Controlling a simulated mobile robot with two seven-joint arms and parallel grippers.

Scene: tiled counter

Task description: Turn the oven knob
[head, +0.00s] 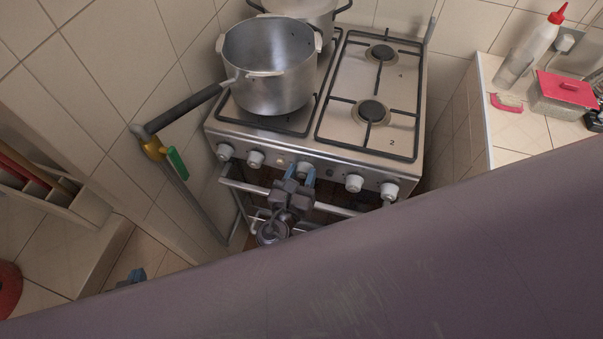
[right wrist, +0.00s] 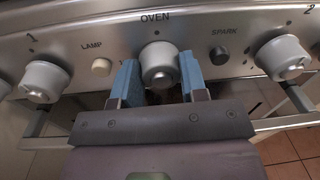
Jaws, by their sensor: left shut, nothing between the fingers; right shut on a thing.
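The grey oven knob (right wrist: 160,64) is under the OVEN label on the stove's steel front panel, in the right wrist view. The blue fingers of my right gripper (right wrist: 160,80) are on its left and right sides, shut on it. In the head view, my right gripper (head: 300,174) reaches the middle of the stove front, and the knob (head: 303,167) is mostly hidden between the fingers.
Other knobs (head: 355,183) flank the oven knob, with small LAMP (right wrist: 102,67) and SPARK (right wrist: 220,54) buttons nearby. The oven door handle (head: 330,208) runs below. A counter (head: 508,140) stands right.

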